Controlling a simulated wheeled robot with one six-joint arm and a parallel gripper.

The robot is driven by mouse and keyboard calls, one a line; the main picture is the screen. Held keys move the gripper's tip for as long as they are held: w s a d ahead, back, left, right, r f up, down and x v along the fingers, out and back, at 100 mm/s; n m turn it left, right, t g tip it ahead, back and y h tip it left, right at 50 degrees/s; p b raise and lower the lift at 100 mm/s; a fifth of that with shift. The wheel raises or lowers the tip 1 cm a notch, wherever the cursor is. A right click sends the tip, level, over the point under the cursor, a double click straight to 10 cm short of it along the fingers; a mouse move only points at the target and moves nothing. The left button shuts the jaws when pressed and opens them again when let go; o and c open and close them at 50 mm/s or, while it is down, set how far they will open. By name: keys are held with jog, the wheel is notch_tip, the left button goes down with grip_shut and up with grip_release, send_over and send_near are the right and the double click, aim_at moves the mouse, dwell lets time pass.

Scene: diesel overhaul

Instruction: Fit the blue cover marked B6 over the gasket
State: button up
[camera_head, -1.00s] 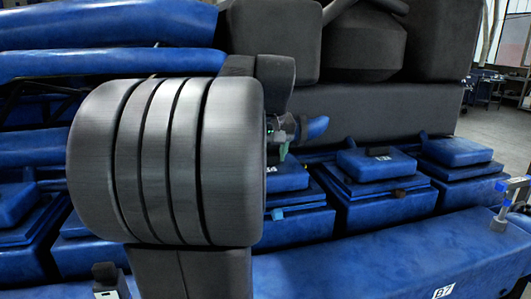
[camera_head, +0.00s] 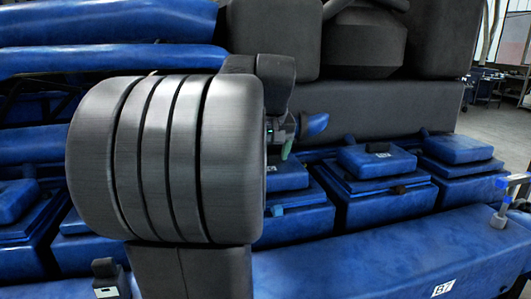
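My gripper (camera_head: 284,136) shows only in part behind the big grey joint of my arm, above the row of blue covers. Its fingers are too small and hidden to tell open from shut. A small blue piece (camera_head: 314,125) shows just right of it; I cannot tell whether it is held or stands behind. One blue cover (camera_head: 365,163) with a small white label sits right of centre on a stepped blue base, but the label is unreadable. I cannot make out a B6 mark or the gasket anywhere; my arm hides much of the left middle.
Another blue cover (camera_head: 457,150) sits farther right, and one (camera_head: 15,201) at far left. Dark grey engine blocks (camera_head: 390,110) rise behind. A small post with a blue cap (camera_head: 501,200) stands at right.

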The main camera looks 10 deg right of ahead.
jog(key=shift+o, duration=0.7)
jog(key=v, duration=1.3)
jog(key=shift+r, duration=0.35)
